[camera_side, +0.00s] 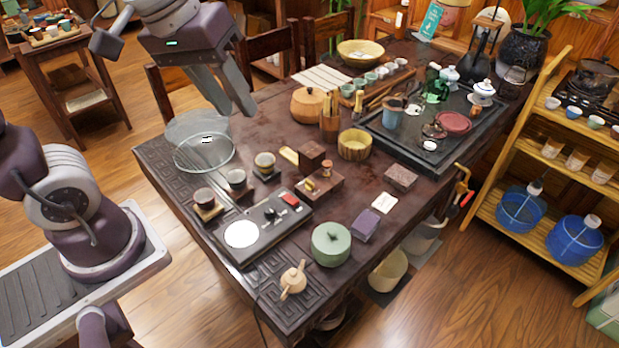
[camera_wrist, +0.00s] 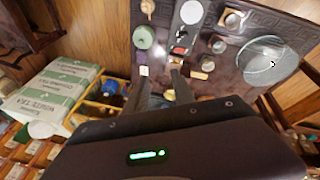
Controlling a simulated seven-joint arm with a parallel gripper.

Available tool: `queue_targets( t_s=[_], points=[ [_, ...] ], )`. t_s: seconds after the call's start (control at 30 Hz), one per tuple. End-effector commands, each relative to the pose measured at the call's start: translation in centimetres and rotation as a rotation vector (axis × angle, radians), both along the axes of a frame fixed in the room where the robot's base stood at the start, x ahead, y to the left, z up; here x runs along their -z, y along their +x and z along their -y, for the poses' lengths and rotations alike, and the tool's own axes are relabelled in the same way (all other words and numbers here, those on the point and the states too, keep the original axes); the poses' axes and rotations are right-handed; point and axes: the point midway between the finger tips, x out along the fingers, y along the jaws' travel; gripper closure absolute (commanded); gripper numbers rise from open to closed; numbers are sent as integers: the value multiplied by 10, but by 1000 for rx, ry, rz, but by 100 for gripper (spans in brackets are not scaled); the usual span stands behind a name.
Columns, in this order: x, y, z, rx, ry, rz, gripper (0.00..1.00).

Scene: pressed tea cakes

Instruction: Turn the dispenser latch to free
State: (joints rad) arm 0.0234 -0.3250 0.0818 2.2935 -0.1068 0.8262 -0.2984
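My gripper (camera_side: 237,112) hangs high above the table, up and left of the box in the side view. Its fingers are apart with nothing between them; the gap also shows in the wrist view (camera_wrist: 160,72).
A dark wooden block (camera_side: 312,154) stands close behind the box. A black panel (camera_side: 262,228) with a white disc and a red part lies in front. A green lidded pot (camera_side: 330,244), small cups and a glass bowl (camera_side: 204,150) stand around. Air around my gripper is clear.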

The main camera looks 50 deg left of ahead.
Motion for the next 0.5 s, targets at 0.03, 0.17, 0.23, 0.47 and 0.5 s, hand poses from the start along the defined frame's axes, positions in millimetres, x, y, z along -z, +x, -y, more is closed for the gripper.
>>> queue_targets(
  t_s=[0.03,0.17,0.23,0.47,0.5],
  points=[
    [13,31,-2,-109,-49,-64,70],
    [66,110,-12,-454,-145,-197,70],
    [109,145,-21,-639,-164,-259,70],
    [235,197,-48,-1065,-139,-355,70],
    [246,200,-51,-1099,-135,-358,70]
  ],
)
